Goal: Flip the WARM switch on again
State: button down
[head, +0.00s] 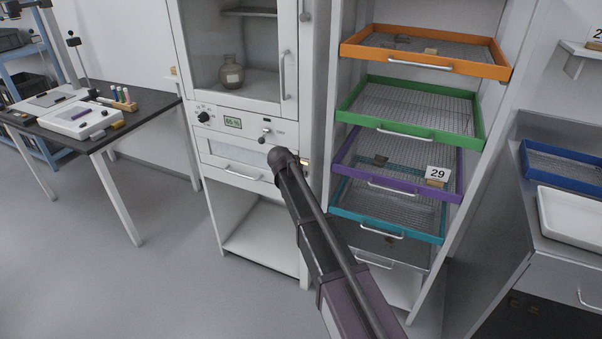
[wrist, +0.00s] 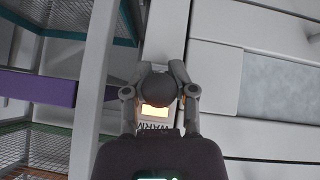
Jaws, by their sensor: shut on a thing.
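In the wrist view my gripper (wrist: 158,72) has its two fingers closed around a dark rounded knob (wrist: 157,84), which looks like the handle of the WARM switch. Just below the knob, a small lamp (wrist: 155,112) glows orange-yellow above a WARM label (wrist: 154,127) that reads upside down. In the head view the orange glow (head: 304,162) shows at the right edge of the white cabinet (head: 262,105), beside the end of my arm. My arm hides the fingers and the switch there. Whether the lever points up or down cannot be told.
The cabinet front carries a humidity display (head: 233,122), a black dial (head: 204,117) and a small metal lever (head: 265,132). A rack of coloured mesh trays stands to the right, with the purple tray (head: 352,180) close to my arm. A dark-topped table (head: 135,117) stands left; the floor between is clear.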

dwell(0.3)
jog(key=c, duration=0.7)
grip_release()
jog(key=shift+r, duration=0.1)
jog(key=shift+s+f+t+b, duration=0.1)
jog(key=shift+f+t+b, duration=0.2)
jog(key=shift+b, duration=0.25)
